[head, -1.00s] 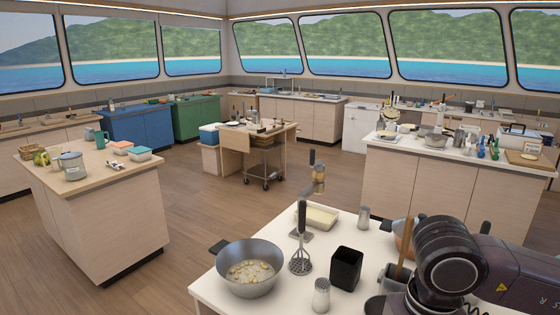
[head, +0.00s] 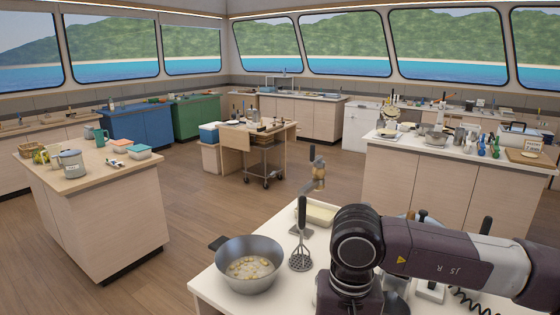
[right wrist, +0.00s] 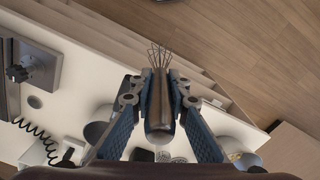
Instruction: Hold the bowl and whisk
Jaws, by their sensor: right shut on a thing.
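In the right wrist view my right gripper (right wrist: 157,92) is shut on a whisk (right wrist: 159,118). Its thick grey handle lies between the fingers and its wire loops (right wrist: 160,55) stick out past the fingertips. In the head view my right arm hides the whisk and the gripper. A grey metal bowl-shaped pan (head: 248,266) with a dark handle and pale pieces inside sits at the front left of the white counter. It also shows at the lower right of the right wrist view (right wrist: 231,146). My left gripper is in neither view.
Beside the pan on the white counter (head: 215,293) are a masher (head: 301,258) and a pale rectangular dish (head: 317,214). My arm hides much of the counter's right side. Open floor (head: 205,215) lies between this counter and the left island (head: 90,225).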

